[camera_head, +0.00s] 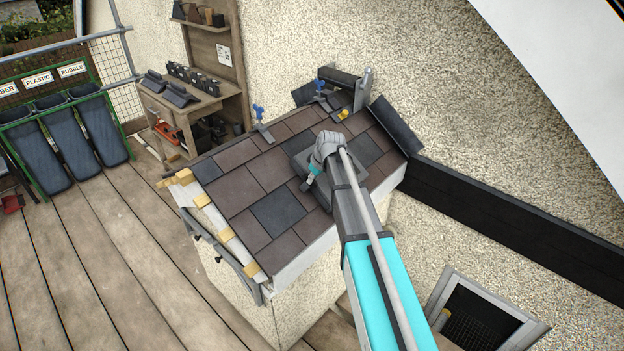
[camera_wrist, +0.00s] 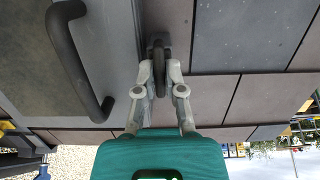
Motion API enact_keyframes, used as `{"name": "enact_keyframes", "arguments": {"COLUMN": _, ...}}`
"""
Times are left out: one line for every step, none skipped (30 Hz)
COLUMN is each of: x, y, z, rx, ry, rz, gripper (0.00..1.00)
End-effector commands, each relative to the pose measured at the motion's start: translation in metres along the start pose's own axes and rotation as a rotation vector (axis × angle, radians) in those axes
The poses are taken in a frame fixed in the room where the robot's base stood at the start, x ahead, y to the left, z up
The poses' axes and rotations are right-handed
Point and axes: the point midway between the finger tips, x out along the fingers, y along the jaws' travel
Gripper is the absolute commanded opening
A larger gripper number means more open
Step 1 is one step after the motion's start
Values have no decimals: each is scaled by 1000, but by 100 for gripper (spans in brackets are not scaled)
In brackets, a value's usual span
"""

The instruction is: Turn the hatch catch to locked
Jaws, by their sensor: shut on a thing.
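The hatch (camera_head: 300,160) is a dark grey panel set in the small tiled roof, partly hidden by my arm in the head view. In the wrist view the hatch lid (camera_wrist: 25,75) fills the left side and carries a black bar handle (camera_wrist: 78,62). The catch (camera_wrist: 157,48) is a dark narrow lever beside the lid's edge, pointing along the picture's vertical. My gripper (camera_wrist: 159,75) is shut on the catch, one grey finger on each side. In the head view my gripper (camera_head: 308,180) is low over the hatch, and the catch cannot be made out.
Slate tiles (camera_head: 278,212) surround the hatch. Blue-handled clamps (camera_head: 259,115) stand along the roof's upper left. A wooden shelf bench (camera_head: 190,100) with tiles and tools is behind. Labelled bins (camera_head: 72,142) stand far left.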

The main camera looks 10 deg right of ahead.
Motion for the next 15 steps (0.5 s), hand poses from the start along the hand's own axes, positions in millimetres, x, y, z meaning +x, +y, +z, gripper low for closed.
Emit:
{"name": "enact_keyframes", "arguments": {"x": 0, "y": -2, "z": 0, "rx": 2, "ry": 1, "rz": -6, "gripper": 0}}
{"name": "enact_keyframes", "arguments": {"x": 0, "y": -1, "z": 0, "rx": 5, "ry": 1, "rz": -7, "gripper": 0}}
{"name": "enact_keyframes", "arguments": {"x": 0, "y": -1, "z": 0, "rx": 9, "ry": 1, "rz": -8, "gripper": 0}}
{"name": "enact_keyframes", "arguments": {"x": 0, "y": -1, "z": 0, "rx": 14, "ry": 2, "rz": -9, "gripper": 0}}
{"name": "enact_keyframes", "arguments": {"x": 0, "y": -1, "z": 0, "rx": 19, "ry": 2, "rz": -10, "gripper": 0}}
{"name": "enact_keyframes", "arguments": {"x": 0, "y": -1, "z": 0, "rx": 28, "ry": 2, "rz": -12, "gripper": 0}}
{"name": "enact_keyframes", "arguments": {"x": 0, "y": -1, "z": 1, "rx": 35, "ry": 2, "rz": -14, "gripper": 0}}
{"name": "enact_keyframes", "arguments": {"x": 0, "y": -1, "z": 1, "rx": 44, "ry": 2, "rz": -16, "gripper": 0}}
{"name": "enact_keyframes", "arguments": {"x": 0, "y": -1, "z": 1, "rx": 59, "ry": 2, "rz": -19, "gripper": 0}}
{"name": "enact_keyframes", "arguments": {"x": 0, "y": 0, "z": 1, "rx": 71, "ry": 1, "rz": -21, "gripper": 0}}
{"name": "enact_keyframes", "arguments": {"x": 0, "y": 0, "z": 1, "rx": 84, "ry": 1, "rz": -24, "gripper": 0}}
{"name": "enact_keyframes", "arguments": {"x": 0, "y": 0, "z": 1, "rx": 104, "ry": 1, "rz": -28, "gripper": 0}}
{"name": "enact_keyframes", "arguments": {"x": 0, "y": 0, "z": 1, "rx": 120, "ry": 0, "rz": -31, "gripper": 0}}
{"name": "enact_keyframes", "arguments": {"x": 0, "y": 0, "z": 1, "rx": 139, "ry": 0, "rz": -35, "gripper": 0}}
{"name": "enact_keyframes", "arguments": {"x": 0, "y": 0, "z": 1, "rx": 164, "ry": 0, "rz": -40, "gripper": 0}}
